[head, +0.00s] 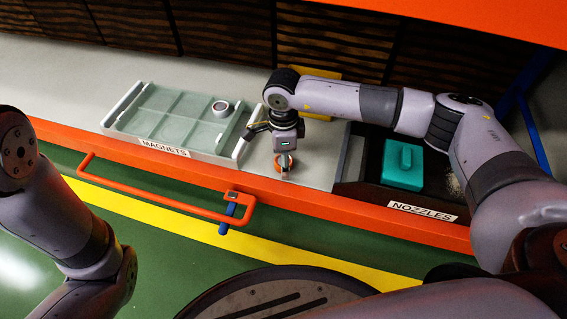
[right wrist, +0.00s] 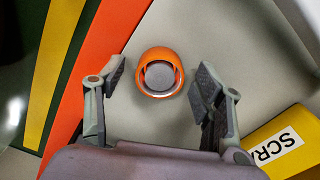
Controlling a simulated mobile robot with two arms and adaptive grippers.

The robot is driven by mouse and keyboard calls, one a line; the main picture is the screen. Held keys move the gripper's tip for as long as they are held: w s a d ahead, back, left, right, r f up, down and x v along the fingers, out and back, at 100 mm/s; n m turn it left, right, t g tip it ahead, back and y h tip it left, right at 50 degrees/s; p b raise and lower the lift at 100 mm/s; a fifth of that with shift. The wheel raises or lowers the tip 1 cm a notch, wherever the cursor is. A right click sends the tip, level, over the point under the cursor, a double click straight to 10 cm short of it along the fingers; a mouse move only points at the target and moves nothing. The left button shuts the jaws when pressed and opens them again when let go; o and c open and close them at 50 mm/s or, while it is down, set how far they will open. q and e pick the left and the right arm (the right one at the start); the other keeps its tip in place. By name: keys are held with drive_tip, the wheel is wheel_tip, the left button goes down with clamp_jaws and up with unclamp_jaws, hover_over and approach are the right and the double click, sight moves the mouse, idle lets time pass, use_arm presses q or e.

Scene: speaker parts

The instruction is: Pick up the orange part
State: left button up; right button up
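The orange part (right wrist: 159,72) is a round ring with a grey middle, resting on the light grey table. In the head view the orange part (head: 279,163) shows partly behind my right gripper (head: 284,166). In the right wrist view my right gripper (right wrist: 160,84) is open, with one finger on each side of the orange part and clear gaps between. It is above the part and not holding it. My left arm shows at the left of the head view, but its gripper is out of the picture.
A pale tray labelled MAGNETS (head: 126,121) with a small ring (head: 221,107) stands left of my right gripper. A dark NOZZLES bin (head: 362,190) with a teal block (head: 403,167) is at right. A yellow SCRAP container (right wrist: 285,148) is nearby. An orange rail (head: 160,195) runs along the front.

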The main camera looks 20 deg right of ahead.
drive_tip(key=c, duration=1.4)
